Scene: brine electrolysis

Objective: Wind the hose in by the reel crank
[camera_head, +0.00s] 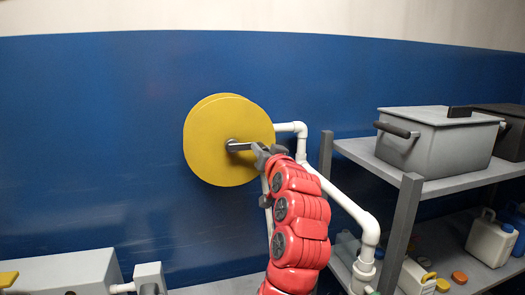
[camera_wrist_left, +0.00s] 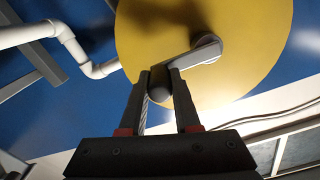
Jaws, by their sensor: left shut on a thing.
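The yellow hose reel (camera_head: 212,120) is mounted on the blue wall at the middle of the head view. Its grey crank arm (camera_head: 240,145) points right from the hub. My left gripper (camera_head: 266,152) is at the outer end of the crank, in front of the reel's right edge. In the left wrist view the crank arm (camera_wrist_left: 200,54) runs from the hub to the jaws. There my left gripper (camera_wrist_left: 160,80) is shut on the dark crank handle (camera_wrist_left: 160,92), which shows between the fingers. I cannot make out the hose. My right gripper is not in view.
White pipes (camera_head: 345,204) run beside and below the reel on the right. A shelf (camera_head: 448,186) at right bears a grey lidded box (camera_head: 435,150), with jugs (camera_head: 491,240) and bottles below. A grey housing (camera_head: 66,274) stands at lower left. The wall left of the reel is clear.

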